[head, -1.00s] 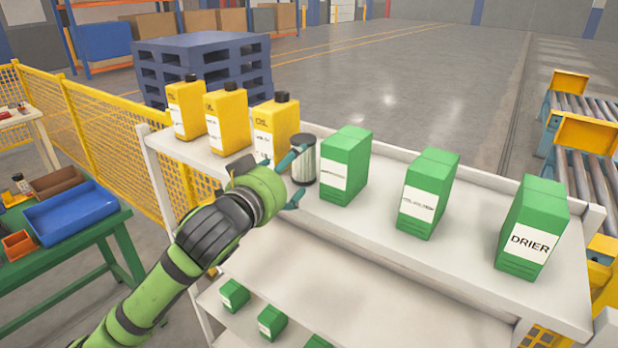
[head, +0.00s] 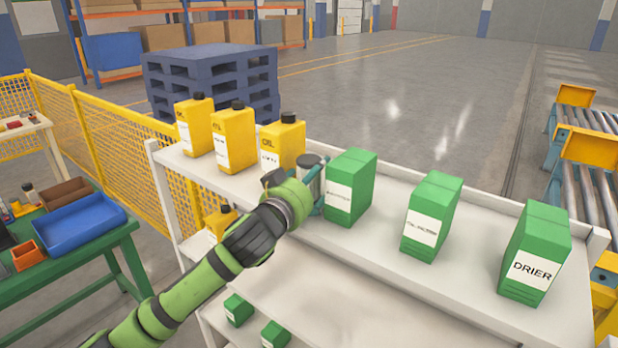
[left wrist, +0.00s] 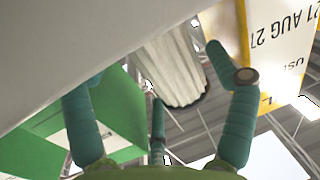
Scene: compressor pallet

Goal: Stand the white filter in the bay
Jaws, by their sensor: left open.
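The white filter (head: 311,172) is a pleated cylinder with a dark end cap. It stands on the white top shelf (head: 398,254) between the rightmost yellow oil bottle (head: 283,146) and the leftmost green box (head: 350,187). My left gripper (head: 305,188) is open, right at the filter, and hides its lower part in the head view. In the left wrist view the pleated filter (left wrist: 172,70) lies between the spread teal fingers of the left gripper (left wrist: 160,95). I cannot tell whether they touch it. My right gripper is not in view. No marked bay can be made out.
Two more yellow bottles (head: 234,138) stand to the left, and green boxes (head: 432,214) and (head: 536,252) to the right, with bare shelf between them. Small green boxes (head: 238,310) sit on a lower shelf. A yellow mesh fence (head: 120,142) and green bench (head: 80,250) are at left.

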